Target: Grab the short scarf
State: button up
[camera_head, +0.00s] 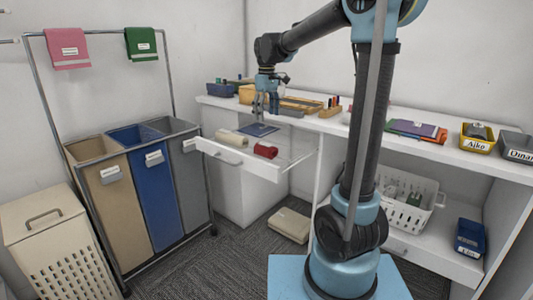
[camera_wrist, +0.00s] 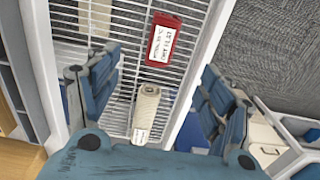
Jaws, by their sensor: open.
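An open wire drawer (camera_head: 292,160) holds a cream roll (camera_head: 230,139), a red roll (camera_head: 265,150) and a flat dark blue folded item (camera_head: 258,129). My gripper (camera_head: 265,112) is open and points down above the back of the drawer, over the blue item. In the wrist view, the open fingers (camera_wrist: 158,82) stand either side of a cream roll (camera_wrist: 147,108) with a small tag. A red piece (camera_wrist: 163,38) with a white label lies farther off, and another cream piece (camera_wrist: 94,15) is at the top left. The label words are too small to read surely, so I cannot tell which is the short scarf.
The countertop (camera_head: 470,158) behind carries trays, a yellow bin (camera_head: 477,138) and a purple folder (camera_head: 415,129). A white basket (camera_head: 408,200) stands on the shelf below. Sorting bins (camera_head: 150,190) stand left of the drawer. A beige box (camera_head: 290,225) lies on the carpet.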

send_near(266, 144)
notch_tip(266, 144, down, 6)
jog(key=shift+d+r, duration=0.15)
jog(key=shift+r, duration=0.1)
jog(key=shift+s+a+f, duration=0.1)
jog(key=shift+a+f, duration=0.05)
jog(key=shift+f, duration=1.2)
jog(key=shift+a+f, duration=0.1)
jog(key=shift+f, duration=1.2)
jog(key=c, duration=1.2)
